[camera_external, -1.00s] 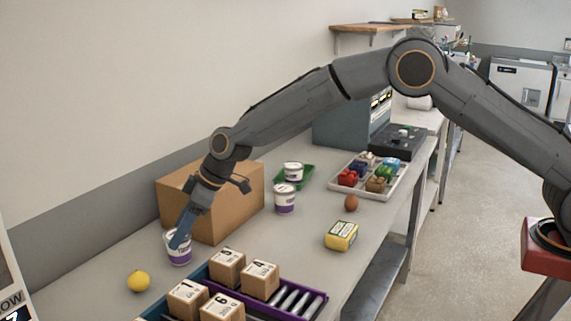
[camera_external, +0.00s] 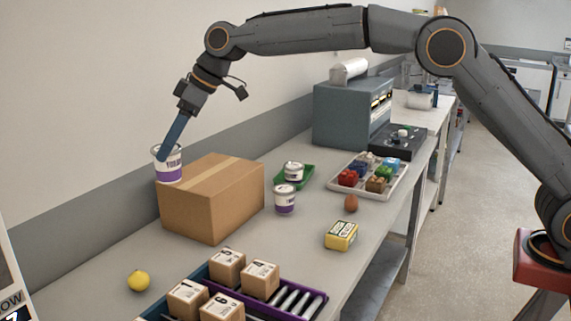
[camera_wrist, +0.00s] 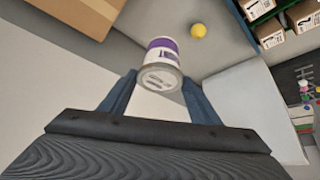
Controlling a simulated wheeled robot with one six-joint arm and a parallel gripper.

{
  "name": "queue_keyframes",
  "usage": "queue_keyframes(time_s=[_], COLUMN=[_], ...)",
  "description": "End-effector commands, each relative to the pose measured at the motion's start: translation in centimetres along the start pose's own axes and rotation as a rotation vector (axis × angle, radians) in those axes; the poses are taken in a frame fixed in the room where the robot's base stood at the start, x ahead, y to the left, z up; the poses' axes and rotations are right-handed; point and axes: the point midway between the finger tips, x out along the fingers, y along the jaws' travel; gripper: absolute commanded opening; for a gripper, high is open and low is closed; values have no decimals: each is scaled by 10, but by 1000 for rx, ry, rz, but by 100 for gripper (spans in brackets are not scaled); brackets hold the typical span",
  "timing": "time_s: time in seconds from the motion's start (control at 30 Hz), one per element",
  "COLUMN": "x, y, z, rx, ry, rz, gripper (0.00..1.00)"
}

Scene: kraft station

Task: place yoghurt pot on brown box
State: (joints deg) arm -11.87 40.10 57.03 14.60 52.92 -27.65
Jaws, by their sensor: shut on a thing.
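A white and purple yoghurt pot (camera_external: 168,164) is held in the fingers of my gripper (camera_external: 166,152), up at the height of the box top and by its left end. The pot also shows between the blue fingers in the wrist view (camera_wrist: 160,62). The closed brown box (camera_external: 212,205) stands on the bench against the wall. I cannot tell from the outside view whether the pot is over the box top or just beside it; in the wrist view the box (camera_wrist: 88,12) lies beyond and left of the pot.
A second yoghurt pot (camera_external: 285,200) stands right of the box, with another pot (camera_external: 293,172) on a green tray (camera_external: 308,178). A lemon (camera_external: 138,281), a yellow packet (camera_external: 341,236) and an egg (camera_external: 351,203) lie on the bench. Small numbered boxes (camera_external: 228,266) sit at the front.

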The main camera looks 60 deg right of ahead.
Motion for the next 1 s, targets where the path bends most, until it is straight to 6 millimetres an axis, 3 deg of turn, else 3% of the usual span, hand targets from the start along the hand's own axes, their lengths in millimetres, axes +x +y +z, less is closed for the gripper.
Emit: queue_keyframes(time_s=[0.2, 0.4, 0.77, 1.0], x=[-42, -66, -86, -110], y=[0, 0, 72, 137], z=[-28, -43, -10, 26], rx=[-1, 0, 106, 208], ry=[4, 1, -2, -1], rz=[1, 0, 66, 131], gripper=[17, 17, 17, 17])
